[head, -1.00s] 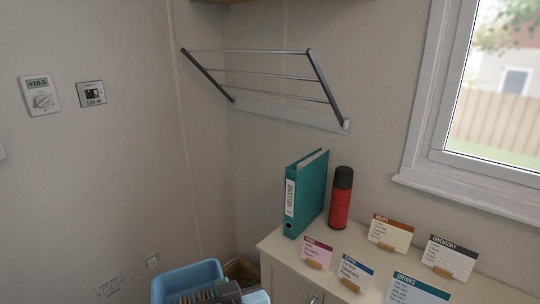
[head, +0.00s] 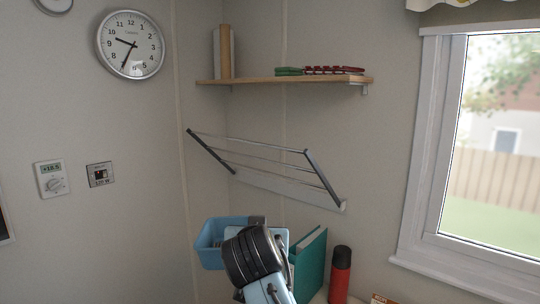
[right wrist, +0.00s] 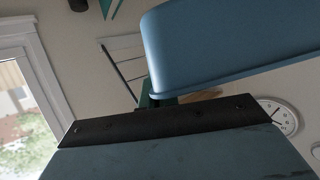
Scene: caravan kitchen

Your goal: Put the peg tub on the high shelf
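The peg tub is a light blue open tub (head: 208,246). In the head view it is held in the air below the folding drying rack, left of the teal binder. In the right wrist view the tub (right wrist: 235,42) fills the top right. My right gripper (head: 257,221) is at the tub's right side and appears shut on its rim; my own wrist hides part of the grip. The high shelf (head: 290,81) is a wooden board on the wall, above the rack and well above the tub. My left gripper is in neither current view.
Upright boards or books (head: 223,52) stand at the shelf's left end, and a flat red and green item (head: 320,70) lies toward its right. A bare gap lies between them. The drying rack (head: 265,170) juts out below. A teal binder (head: 309,264) and red flask (head: 340,275) stand below right.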

